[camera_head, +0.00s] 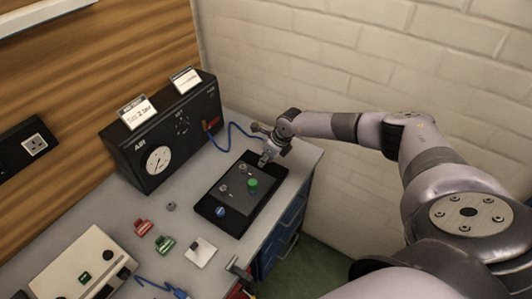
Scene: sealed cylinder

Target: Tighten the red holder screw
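A small red holder (143,228) lies on the grey worktop, left of the black panel. I cannot make out its screw at this size. A matching green holder (164,244) lies just below it. My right gripper (265,160) points down over the far right corner of the black panel (235,218), well away from the red holder. Its fingers are too small to show whether they are open, and I see nothing clearly held.
The panel bears a green knob (252,184) and a blue knob (220,211). A black gauge box (165,135) stands at the back, with a blue cable (240,128) from its side. A cream box (82,265) and a white plate (201,252) are nearer.

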